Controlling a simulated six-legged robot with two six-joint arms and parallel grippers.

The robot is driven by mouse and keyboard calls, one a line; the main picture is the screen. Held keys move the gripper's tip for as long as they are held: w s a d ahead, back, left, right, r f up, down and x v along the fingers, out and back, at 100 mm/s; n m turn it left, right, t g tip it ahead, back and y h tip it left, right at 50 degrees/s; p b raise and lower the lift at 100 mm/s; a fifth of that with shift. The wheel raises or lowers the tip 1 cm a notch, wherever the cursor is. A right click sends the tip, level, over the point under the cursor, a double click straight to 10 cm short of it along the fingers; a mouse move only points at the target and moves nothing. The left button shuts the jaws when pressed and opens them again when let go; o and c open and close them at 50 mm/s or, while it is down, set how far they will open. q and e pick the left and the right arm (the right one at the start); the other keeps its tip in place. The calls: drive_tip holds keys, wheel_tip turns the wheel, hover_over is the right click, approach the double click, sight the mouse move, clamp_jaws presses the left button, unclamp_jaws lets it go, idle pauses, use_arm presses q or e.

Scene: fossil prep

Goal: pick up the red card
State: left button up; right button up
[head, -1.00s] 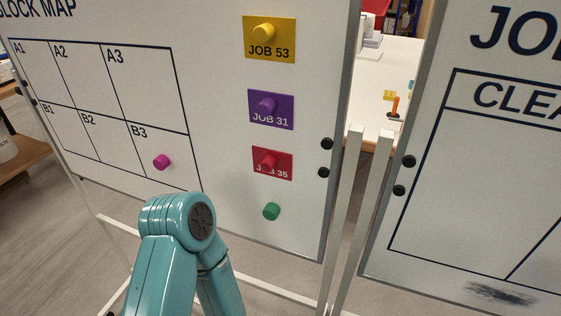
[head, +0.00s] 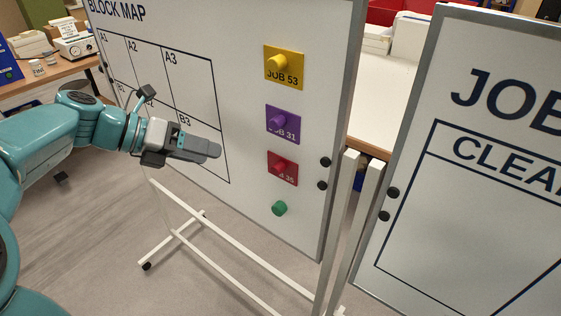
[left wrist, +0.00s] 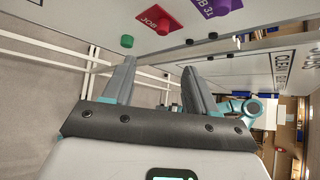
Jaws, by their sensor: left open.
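The red card (head: 283,168) hangs on the whiteboard under a red round magnet, below the purple card. It also shows at the top of the left wrist view (left wrist: 155,15). My left gripper (head: 214,151) is open and empty, left of the red card and in front of the block map grid. Its two fingers (left wrist: 159,68) stand apart in the left wrist view, with the card beyond them and clear of them. Teal arm parts show at the right of that view, but I cannot make out my right gripper.
A yellow card (head: 284,68) and a purple card (head: 283,124) hang above the red one, each under a magnet. A bare green magnet (head: 279,208) sits below it. A second whiteboard (head: 410,240) stands close at the right, past a narrow gap with white posts.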

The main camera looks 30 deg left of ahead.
sight(273, 169)
use_arm(q)
drive_tip(key=p+x, duration=0.1)
drive_tip(key=x, duration=1.4)
drive_tip(key=shift+w+d+f, duration=0.1)
drive_tip(key=shift+w+d, duration=0.2)
drive_tip(key=shift+w, duration=0.05)
drive_tip(key=shift+s, duration=0.1)
drive_tip(key=shift+a, duration=0.1)
drive_tip(key=c, duration=0.3)
clamp_jaws()
